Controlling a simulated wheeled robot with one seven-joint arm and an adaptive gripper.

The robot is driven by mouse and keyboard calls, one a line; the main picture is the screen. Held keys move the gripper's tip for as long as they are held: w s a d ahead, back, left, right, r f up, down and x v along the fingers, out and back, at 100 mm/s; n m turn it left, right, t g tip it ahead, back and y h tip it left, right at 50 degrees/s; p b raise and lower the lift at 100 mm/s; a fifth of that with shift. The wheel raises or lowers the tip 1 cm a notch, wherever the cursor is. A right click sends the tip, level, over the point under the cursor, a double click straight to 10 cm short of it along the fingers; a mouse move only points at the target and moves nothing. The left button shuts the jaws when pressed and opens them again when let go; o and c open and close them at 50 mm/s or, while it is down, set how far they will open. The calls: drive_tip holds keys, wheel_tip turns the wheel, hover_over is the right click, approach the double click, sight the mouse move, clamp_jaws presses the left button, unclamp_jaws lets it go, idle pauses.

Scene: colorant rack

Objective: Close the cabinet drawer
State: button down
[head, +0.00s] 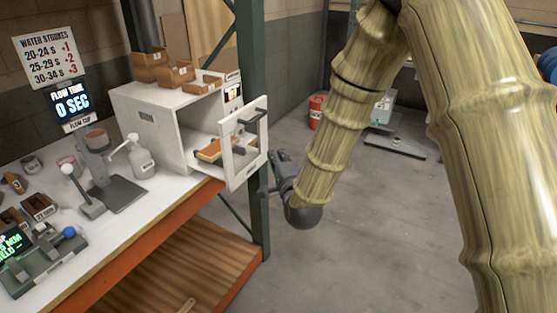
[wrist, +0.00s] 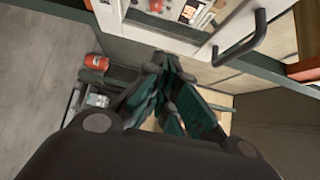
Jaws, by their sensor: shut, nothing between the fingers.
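The white cabinet (head: 150,118) stands on the bench. Its drawer (head: 243,150) is pulled out toward the right, past the bench edge. The drawer front is a white frame with a see-through middle and a dark bar handle (head: 251,118). Orange-brown and dark items show inside the drawer. In the wrist view the drawer front (wrist: 185,32) is at the top, with the dark handle (wrist: 240,42) at upper right. My gripper (head: 268,186) is just right of the drawer front, near its lower part. Its fingers (wrist: 163,62) are shut and empty. I cannot tell whether they touch the drawer.
A green rack post (head: 254,130) rises behind the drawer. Brown bins (head: 174,73) sit on the cabinet. A white bottle (head: 140,158) and a press (head: 85,192) stand on the bench (head: 175,195).

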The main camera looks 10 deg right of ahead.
drive_tip(key=shift+w+a+p, duration=0.45)
drive_tip(key=shift+w+a, duration=0.25)
drive_tip(key=shift+w, duration=0.65)
drive_tip(key=shift+w+a+p, duration=0.4)
drive_tip(key=shift+w+a, duration=0.25)
drive_tip(key=shift+w, duration=0.7)
drive_tip(key=shift+w+a+p, duration=0.45)
drive_tip(key=shift+w+a, duration=0.25)
drive_tip(key=shift+w, duration=0.65)
